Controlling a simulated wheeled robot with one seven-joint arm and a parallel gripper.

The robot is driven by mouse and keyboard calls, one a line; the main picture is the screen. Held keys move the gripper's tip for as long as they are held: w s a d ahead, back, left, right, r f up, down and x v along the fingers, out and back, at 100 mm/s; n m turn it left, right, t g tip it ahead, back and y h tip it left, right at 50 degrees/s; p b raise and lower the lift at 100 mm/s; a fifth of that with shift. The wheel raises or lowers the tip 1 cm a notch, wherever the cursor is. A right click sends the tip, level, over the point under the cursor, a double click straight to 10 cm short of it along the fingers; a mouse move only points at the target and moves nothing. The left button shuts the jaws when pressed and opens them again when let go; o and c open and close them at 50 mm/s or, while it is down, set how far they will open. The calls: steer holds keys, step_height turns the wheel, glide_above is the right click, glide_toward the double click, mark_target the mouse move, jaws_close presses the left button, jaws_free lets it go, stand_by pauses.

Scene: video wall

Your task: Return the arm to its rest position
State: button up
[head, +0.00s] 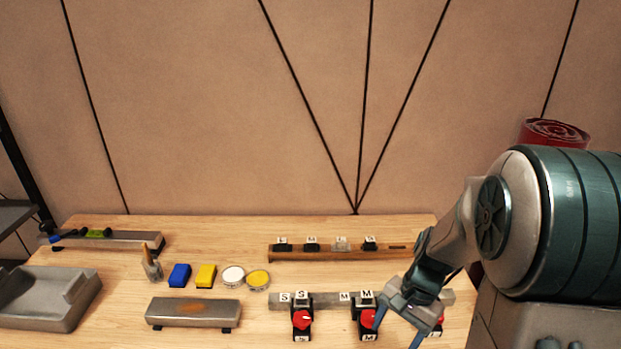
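My gripper (398,328) is at the lower right of the head view, over the right part of the wooden table. Its two blue-tipped fingers are spread apart with nothing visible between them. My arm comes in from the right edge and bends down to the gripper. The gripper is beside a red-knobbed block marked M (367,320) and partly covers the right end of a grey rail (325,299). I cannot tell whether the fingers touch anything.
Another red-knobbed block (302,320) sits at the grey rail. Behind is a wooden rail (330,255) with lettered tiles. Blue (180,275) and yellow (206,275) blocks, two round tins, a grey block (192,313) and a grey tray (45,310) stand left. Bare table lies between.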

steer(key=s+a+r+n+t+h, duration=0.1)
steer(key=s+r+n+t, duration=0.1)
steer(key=s+r+n, duration=0.2)
steer(key=s+a+r+n+t+h, duration=0.1)
steer(key=s+r+n+t, duration=0.2)
steer(key=r, duration=0.7)
steer(key=shift+s+a+n+h, duration=0.15)
steer(key=shift+s+n+h, duration=0.25)
steer(key=shift+s+n, duration=0.35)
